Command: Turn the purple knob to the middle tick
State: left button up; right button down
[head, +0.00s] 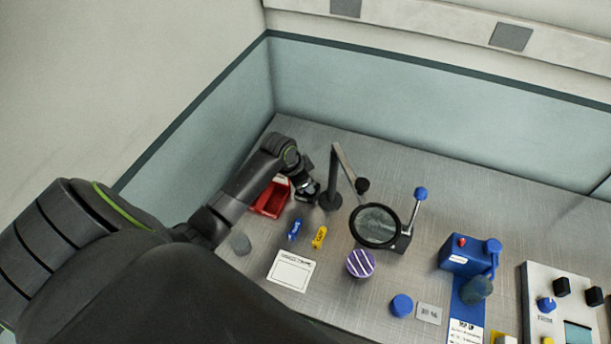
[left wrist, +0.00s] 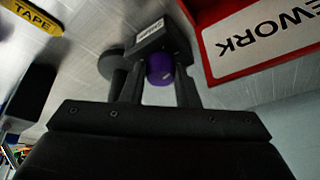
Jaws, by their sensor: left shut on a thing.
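The purple knob (left wrist: 160,70) shows in the left wrist view between the two fingers of my left gripper (left wrist: 159,82), which is shut on it. A small pale mark shows on the knob. A dark block (left wrist: 165,38) with a white label lies just beyond the knob. The ticks cannot be made out. In the head view my left gripper (head: 307,191) is at the back left of the bench, between the red bin and the lamp post, and the knob is hidden there. My right gripper is in neither view.
The red REWORK bin (left wrist: 211,55) is close beside the gripper. The lamp post (head: 334,180) stands on its other side. A magnifier (head: 375,225), a purple-striped round item (head: 360,264), blue tape (head: 294,229) and yellow tape (head: 319,237) lie nearer the front.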

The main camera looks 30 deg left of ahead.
pick_arm(q)
jog(key=shift+m, duration=0.4)
jog(key=m+h, duration=0.1)
jog(key=m, duration=0.1)
jog(key=shift+w+a+m+g, duration=0.1)
jog(key=shift+a+m+g, duration=0.05)
jog(key=shift+m+g, duration=0.2)
jog(key=m+g+h+b, duration=0.1)
jog(key=m+b, duration=0.1)
jog(key=m, duration=0.2)
jog(key=shift+w+a+f, duration=0.1)
jog(key=m+g+b, duration=0.1)
jog(key=m+b, duration=0.1)
jog(key=m+g+h+b, duration=0.1)
jog(key=m+b, duration=0.1)
jog(key=m, duration=0.1)
jog(key=shift+w, duration=0.2)
jog(key=m+g+b, duration=0.1)
jog(key=m+b, duration=0.1)
jog(key=m, duration=0.1)
jog(key=shift+w+f, duration=0.1)
jog(key=shift+m+g+b, duration=0.45)
jog(key=shift+m, duration=0.4)
jog(key=shift+r+m+g, duration=0.25)
jog(key=shift+m+g, duration=0.05)
jog(key=shift+m, duration=0.5)
jog(key=shift+w+m+g+y+p, duration=0.1)
jog(key=shift+m+g+y+p, duration=0.35)
jog(key=shift+m, duration=0.75)
